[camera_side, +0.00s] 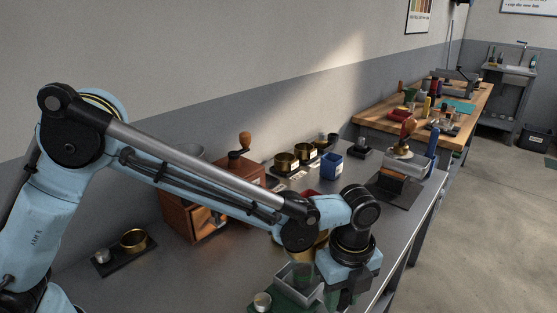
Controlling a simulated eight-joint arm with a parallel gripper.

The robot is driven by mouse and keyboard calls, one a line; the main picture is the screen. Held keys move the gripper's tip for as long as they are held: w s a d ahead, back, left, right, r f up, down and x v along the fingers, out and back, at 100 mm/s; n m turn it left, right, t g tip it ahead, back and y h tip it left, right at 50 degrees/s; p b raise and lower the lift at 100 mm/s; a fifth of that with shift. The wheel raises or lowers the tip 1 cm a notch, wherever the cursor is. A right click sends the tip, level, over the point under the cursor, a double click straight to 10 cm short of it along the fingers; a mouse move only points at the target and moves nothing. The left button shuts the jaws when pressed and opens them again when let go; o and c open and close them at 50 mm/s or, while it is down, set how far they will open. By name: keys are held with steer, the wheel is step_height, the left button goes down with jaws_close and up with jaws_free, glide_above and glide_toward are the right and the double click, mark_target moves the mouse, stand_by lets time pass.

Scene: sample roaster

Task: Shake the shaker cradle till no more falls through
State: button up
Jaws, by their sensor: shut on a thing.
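The shaker cradle looks to be the grey open-topped box (313,292) at the bottom of the view, over a dark green base (290,302). Something greenish and see-through stands in or just behind it, partly covered by my arm. My gripper (347,297) points down at the box's right side, its black fingers shut on what looks like the cradle's right end. The exact grip is hidden by the fingers and the wrist. Whether anything is falling through cannot be seen.
A small metal knob or cup (262,301) is left of the cradle. The bench's right edge is close to my gripper.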

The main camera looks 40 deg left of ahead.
steer(key=w, duration=0.4)
steer(key=shift+w+d, duration=0.15)
steer(key=shift+w, duration=0.1)
steer(key=s, duration=0.5)
steer(key=shift+s, duration=0.15)
steer(key=shift+w, duration=2.65)
steer(key=shift+s, duration=2.65)
steer(key=shift+w, duration=2.65)
